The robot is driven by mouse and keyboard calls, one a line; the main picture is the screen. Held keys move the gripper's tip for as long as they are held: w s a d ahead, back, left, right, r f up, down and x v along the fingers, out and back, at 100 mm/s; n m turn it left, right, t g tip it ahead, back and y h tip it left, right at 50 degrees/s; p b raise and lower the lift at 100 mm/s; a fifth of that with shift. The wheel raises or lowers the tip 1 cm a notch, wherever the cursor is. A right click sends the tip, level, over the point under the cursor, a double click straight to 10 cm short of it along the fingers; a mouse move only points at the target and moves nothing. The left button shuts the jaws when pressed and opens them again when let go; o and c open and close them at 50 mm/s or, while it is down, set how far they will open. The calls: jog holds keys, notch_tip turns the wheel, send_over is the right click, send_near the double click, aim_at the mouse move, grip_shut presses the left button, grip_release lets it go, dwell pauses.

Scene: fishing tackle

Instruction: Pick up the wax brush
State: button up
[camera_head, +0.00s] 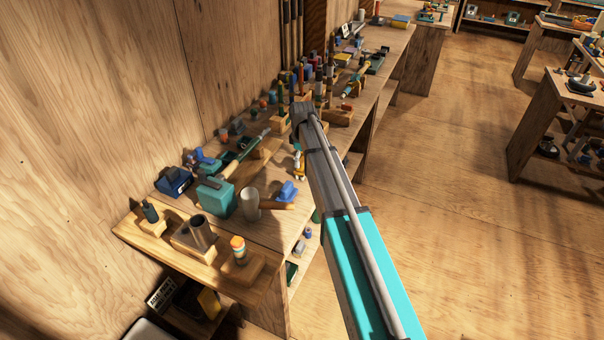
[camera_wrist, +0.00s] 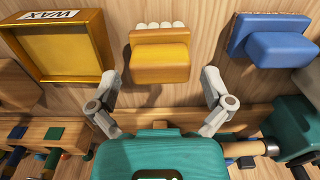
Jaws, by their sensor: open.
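A yellow-orange block-shaped brush (camera_wrist: 160,62) with a row of white tufts along its far edge is in the upper middle of the wrist view; I take it as the wax brush. It lies on a wooden surface. My gripper (camera_wrist: 160,76) is open, with one grey finger at the left and one at the right of the brush in the picture. Nothing is held between the fingers, and I cannot tell the height gap to the brush. In the head view my arm reaches over the bench and my fingers are hidden.
In the wrist view a gold tray labelled WAX (camera_wrist: 62,52) lies left of the brush and a blue block (camera_wrist: 280,52) right of it. A wooden bar runs below. In the head view the bench is crowded; the floor (camera_head: 470,220) at right is clear.

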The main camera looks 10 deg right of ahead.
jog(key=shift+f+b, duration=0.5)
jog(key=shift+f, duration=0.3)
jog(key=c, duration=1.1)
jog(key=shift+c, duration=0.2)
jog(key=shift+r, duration=0.15)
notch_tip(320, 180, up, 3)
jog(key=p, duration=0.3)
jog(key=shift+f, duration=0.2)
jog(key=s+r+p, duration=1)
jog(key=s, duration=0.4)
